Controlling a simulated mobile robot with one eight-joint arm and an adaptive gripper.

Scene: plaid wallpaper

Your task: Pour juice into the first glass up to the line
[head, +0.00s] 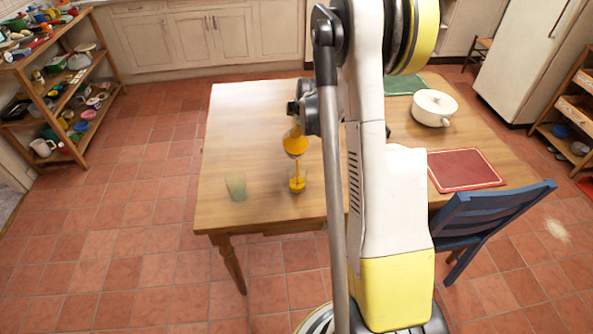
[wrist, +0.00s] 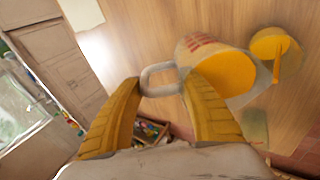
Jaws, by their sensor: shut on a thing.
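A clear jug (head: 296,143) of orange juice hangs tilted above the table in the head view. My gripper (wrist: 161,84) is shut on its grey handle (wrist: 150,78); the jug's body with red marks (wrist: 207,50) shows beyond the fingers in the wrist view. A thin orange stream runs from the jug into a glass (head: 297,183) standing below it. That glass holds orange juice and also shows in the wrist view (wrist: 268,44). Its line cannot be made out. A second, pale greenish glass (head: 236,186) stands to the left and looks empty.
The wooden table (head: 240,120) is clear at its left and back left. A blue chair (head: 480,220) stands at the right front edge.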

